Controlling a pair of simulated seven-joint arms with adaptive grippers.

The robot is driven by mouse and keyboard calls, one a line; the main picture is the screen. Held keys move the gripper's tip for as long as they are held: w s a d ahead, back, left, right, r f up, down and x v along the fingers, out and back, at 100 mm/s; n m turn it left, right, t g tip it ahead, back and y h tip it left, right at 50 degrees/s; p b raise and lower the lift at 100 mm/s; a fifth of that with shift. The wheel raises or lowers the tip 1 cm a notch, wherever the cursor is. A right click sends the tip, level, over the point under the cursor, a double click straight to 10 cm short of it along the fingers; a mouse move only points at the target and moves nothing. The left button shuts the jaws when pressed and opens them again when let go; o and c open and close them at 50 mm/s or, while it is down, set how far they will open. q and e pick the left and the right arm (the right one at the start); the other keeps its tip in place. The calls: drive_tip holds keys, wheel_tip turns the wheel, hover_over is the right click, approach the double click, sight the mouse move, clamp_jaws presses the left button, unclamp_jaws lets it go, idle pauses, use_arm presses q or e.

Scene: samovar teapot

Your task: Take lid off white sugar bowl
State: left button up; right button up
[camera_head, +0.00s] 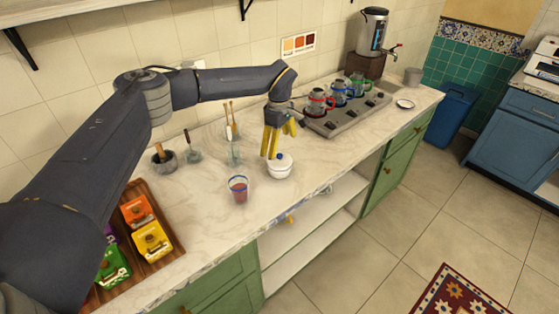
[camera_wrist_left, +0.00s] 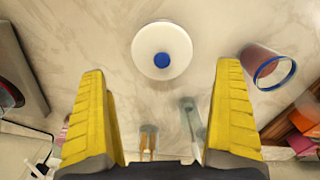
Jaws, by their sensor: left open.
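The white sugar bowl (camera_head: 279,170) stands on the marble counter near its front edge, with its white lid on top. The lid (camera_wrist_left: 150,51) has a blue knob (camera_wrist_left: 164,60) and shows from above in the left wrist view, beyond my fingertips. My left gripper (camera_head: 270,157) has yellow fingers and is open, pointing down just above and behind the bowl. In the left wrist view the open fingers (camera_wrist_left: 160,85) are wide apart with nothing between them touching. In the head view a finger partly overlaps the lid. My right gripper is not in view.
A blue-rimmed glass of red liquid (camera_head: 238,189) stands left of the bowl. Behind are a jar with sticks (camera_head: 233,150) and a mortar (camera_head: 164,160). A tray of coloured boxes (camera_head: 175,246) is at left; a stove with several glass pots (camera_head: 345,115) is at right.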

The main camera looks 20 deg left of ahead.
sight(280, 155)
use_arm(q)
drive_tip(key=shift+s+d+f, duration=0.1)
drive_tip(key=shift+s+f, duration=0.05)
drive_tip(key=shift+f, duration=0.95)
drive_tip(key=shift+s+d+f, duration=0.1)
drive_tip(key=shift+f, duration=0.95)
drive_tip(key=shift+a+f, duration=0.1)
drive_tip(key=shift+f, duration=0.75)
drive_tip(key=c, duration=1.2)
